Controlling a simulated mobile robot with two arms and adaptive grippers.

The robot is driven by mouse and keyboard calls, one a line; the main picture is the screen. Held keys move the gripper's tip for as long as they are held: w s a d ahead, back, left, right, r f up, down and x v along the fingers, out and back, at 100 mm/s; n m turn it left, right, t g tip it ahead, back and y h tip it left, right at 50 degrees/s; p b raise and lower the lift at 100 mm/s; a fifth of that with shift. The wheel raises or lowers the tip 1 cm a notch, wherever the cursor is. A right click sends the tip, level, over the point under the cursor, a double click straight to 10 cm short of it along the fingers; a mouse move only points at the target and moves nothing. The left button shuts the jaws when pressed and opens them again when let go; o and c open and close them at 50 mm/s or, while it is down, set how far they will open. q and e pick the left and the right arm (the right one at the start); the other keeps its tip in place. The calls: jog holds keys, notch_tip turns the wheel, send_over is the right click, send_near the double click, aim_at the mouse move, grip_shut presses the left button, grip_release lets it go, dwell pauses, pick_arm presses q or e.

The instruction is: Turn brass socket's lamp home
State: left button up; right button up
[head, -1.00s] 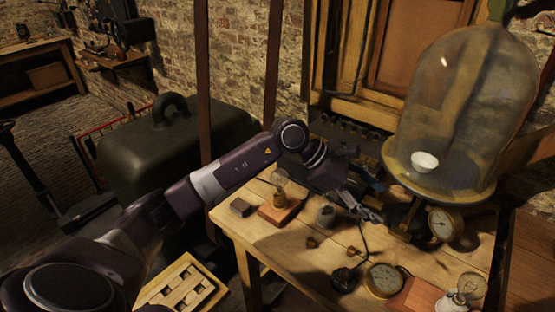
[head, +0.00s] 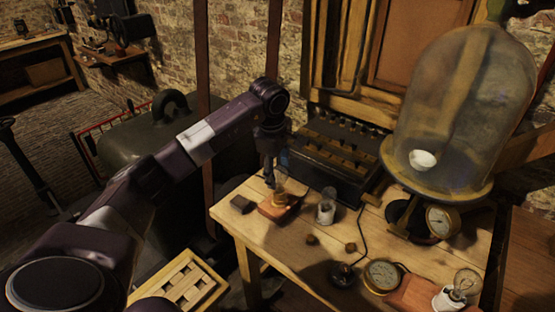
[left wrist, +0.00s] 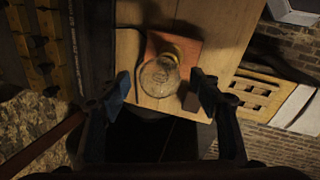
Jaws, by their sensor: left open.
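The brass socket (head: 281,199) stands on a red-brown wooden block (head: 268,211) at the left of the bench. Its clear glass lamp is mostly hidden by my gripper in the head view. In the left wrist view the round lamp (left wrist: 160,77) sits over the brass socket (left wrist: 172,52) and the red-brown block (left wrist: 190,48). My left gripper (head: 271,181) points down just above the socket. In the left wrist view its fingers (left wrist: 162,92) are open, one on each side of the lamp, with gaps showing. Whether the lamp is fully seated cannot be told. My right gripper is out of view.
A dark battery box (head: 335,165) stands behind. A lamp in a grey holder (head: 326,212) is close on the right. A small dark block (head: 242,204) lies left. The glass bell jar (head: 465,110), a dial (head: 382,275) and a white-socket lamp (head: 460,290) are further right.

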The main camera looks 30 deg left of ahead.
pick_arm(q)
jog(key=shift+w+f, duration=0.2)
jog(key=shift+f, duration=0.85)
jog(key=c, duration=1.4)
jog(key=m+b, duration=0.1)
jog(key=m, duration=0.2)
jog(key=shift+a+m+h, duration=0.1)
jog(key=shift+m+h, duration=0.2)
jog(key=shift+h, duration=0.1)
jog(key=shift+m+b, duration=0.35)
jog(key=shift+m, duration=1.05)
jog(key=m+h+b, duration=0.1)
jog(key=m, duration=0.2)
jog(key=m+g, duration=0.1)
jog(key=m, duration=0.2)
